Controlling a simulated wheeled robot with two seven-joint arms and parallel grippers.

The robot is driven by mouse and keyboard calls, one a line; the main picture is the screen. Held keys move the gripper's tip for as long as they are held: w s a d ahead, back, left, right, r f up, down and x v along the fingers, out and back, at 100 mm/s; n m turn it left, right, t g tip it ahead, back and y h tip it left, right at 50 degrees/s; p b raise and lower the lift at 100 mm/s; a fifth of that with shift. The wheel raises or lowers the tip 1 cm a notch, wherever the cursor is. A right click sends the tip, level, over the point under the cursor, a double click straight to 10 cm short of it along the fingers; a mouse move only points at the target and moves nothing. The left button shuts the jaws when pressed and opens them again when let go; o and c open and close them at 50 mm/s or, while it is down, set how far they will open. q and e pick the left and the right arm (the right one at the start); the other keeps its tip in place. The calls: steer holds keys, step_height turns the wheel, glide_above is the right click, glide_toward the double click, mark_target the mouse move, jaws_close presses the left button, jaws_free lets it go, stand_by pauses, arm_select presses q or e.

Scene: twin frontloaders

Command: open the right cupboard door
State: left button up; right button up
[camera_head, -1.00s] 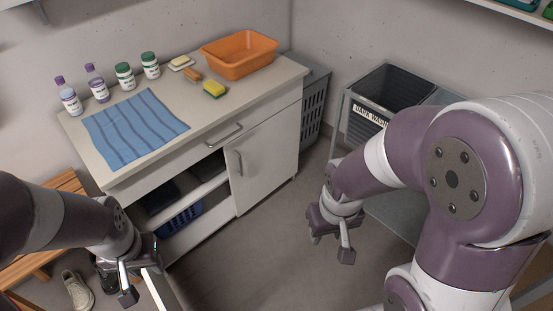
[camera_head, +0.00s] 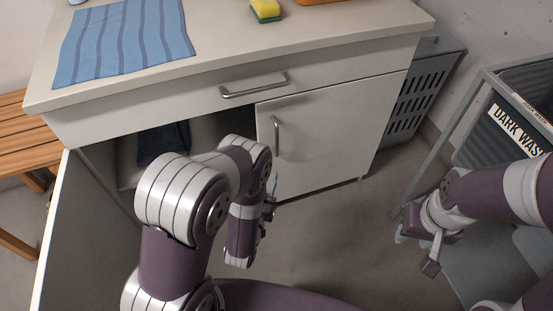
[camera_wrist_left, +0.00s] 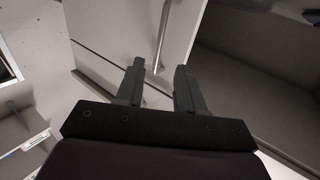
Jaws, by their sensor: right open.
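The right cupboard door (camera_head: 335,135) is white and shut, with a vertical metal bar handle (camera_head: 277,136) near its left edge. In the left wrist view the handle (camera_wrist_left: 163,35) runs down to the space between the fingertips of my left gripper (camera_wrist_left: 158,75). That gripper is open, and I cannot tell whether it touches the handle. In the head view my left gripper (camera_head: 271,195) is just below the handle, partly hidden by its own wrist. My right gripper (camera_head: 416,248) is open and empty, well to the right of the door.
The left cupboard door (camera_head: 68,235) stands open, showing dark cloth (camera_head: 163,143) on a shelf. A drawer handle (camera_head: 254,86) is above. A grey basket (camera_head: 412,105) and the dark-wash hamper (camera_head: 525,120) stand at the right. A wooden bench (camera_head: 20,135) is at the left.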

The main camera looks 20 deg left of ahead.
mark_target(276, 144)
arm_select(q)
steer(key=w+b, duration=0.1)
steer(key=w, duration=0.3)
steer(key=w+b, duration=0.1)
steer(key=w, duration=0.2)
steer(key=w+b, duration=0.1)
steer(key=w, duration=0.3)
steer(key=shift+w+a+r, duration=0.1)
steer(key=shift+w+r, duration=0.15)
steer(key=shift+w, duration=0.05)
jaws_close()
